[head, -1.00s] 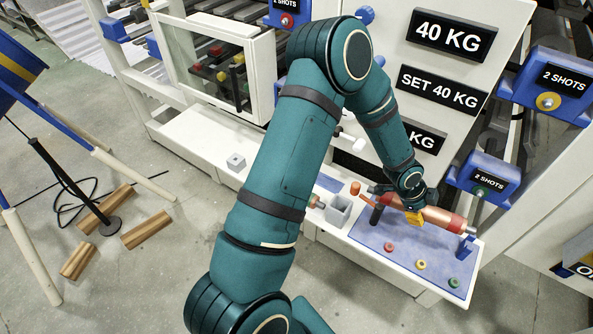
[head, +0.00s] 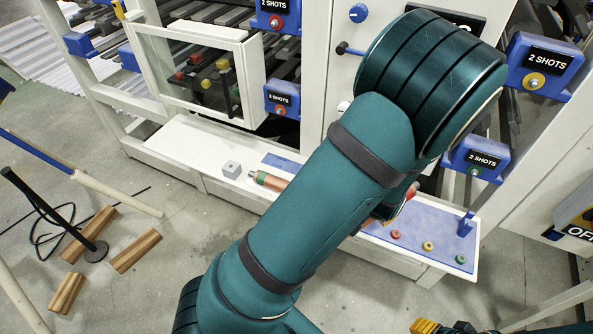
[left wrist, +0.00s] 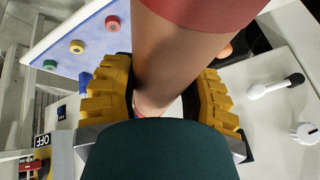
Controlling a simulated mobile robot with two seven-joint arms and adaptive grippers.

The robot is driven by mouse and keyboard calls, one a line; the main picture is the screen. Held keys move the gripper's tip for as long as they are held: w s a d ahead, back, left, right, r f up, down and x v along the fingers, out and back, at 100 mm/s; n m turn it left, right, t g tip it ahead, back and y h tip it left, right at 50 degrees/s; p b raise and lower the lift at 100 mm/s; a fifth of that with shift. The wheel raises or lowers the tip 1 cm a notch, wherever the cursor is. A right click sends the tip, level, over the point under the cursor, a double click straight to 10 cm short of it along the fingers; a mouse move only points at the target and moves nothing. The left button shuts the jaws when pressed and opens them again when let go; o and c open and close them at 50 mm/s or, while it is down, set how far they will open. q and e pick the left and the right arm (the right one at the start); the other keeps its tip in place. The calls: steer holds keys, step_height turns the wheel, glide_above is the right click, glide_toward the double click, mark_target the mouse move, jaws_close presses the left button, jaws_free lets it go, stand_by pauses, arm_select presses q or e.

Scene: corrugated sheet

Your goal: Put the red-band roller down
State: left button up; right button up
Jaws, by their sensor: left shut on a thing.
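The red-band roller is a copper-brown cylinder with a wide red band. In the left wrist view the roller (left wrist: 182,50) runs between the yellow fingers of my left gripper (left wrist: 160,98), which is shut on it. In the head view my own arm hides most of the roller and gripper; only a small reddish part of the roller (head: 411,191) shows beside the arm, near the blue pad (head: 440,236). I cannot tell whether the roller touches anything below. At the bottom right edge, yellow fingers of my right gripper (head: 440,327) show in part.
Red (head: 395,234), yellow (head: 428,246) and green (head: 461,259) discs sit on the pad, with a blue bracket (head: 466,225) at its right end. A copper roller with a green band (head: 268,181) lies on the white bench (head: 195,150), by a grey block (head: 231,169).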

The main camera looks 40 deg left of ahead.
arm_select(q)
step_height(320, 180, up, 2)
steer(key=shift+s+r+n+y, duration=0.1)
steer(key=shift+n+y, duration=0.4)
steer(key=shift+n, duration=0.5)
steer(key=shift+d+r+n+g, duration=0.15)
steer(key=shift+r+n+g, duration=0.15)
steer(key=shift+n, duration=0.1)
steer(key=shift+d+y, duration=0.15)
steer(key=shift+y, duration=0.15)
steer(key=shift+d+f+n, duration=0.3)
steer(key=shift+d+n, duration=0.05)
steer(key=shift+n, duration=0.05)
steer(key=shift+w+d+f, duration=0.2)
steer(key=shift+f, duration=0.4)
steer(key=shift+s+f, duration=0.1)
steer(key=shift+a, duration=0.1)
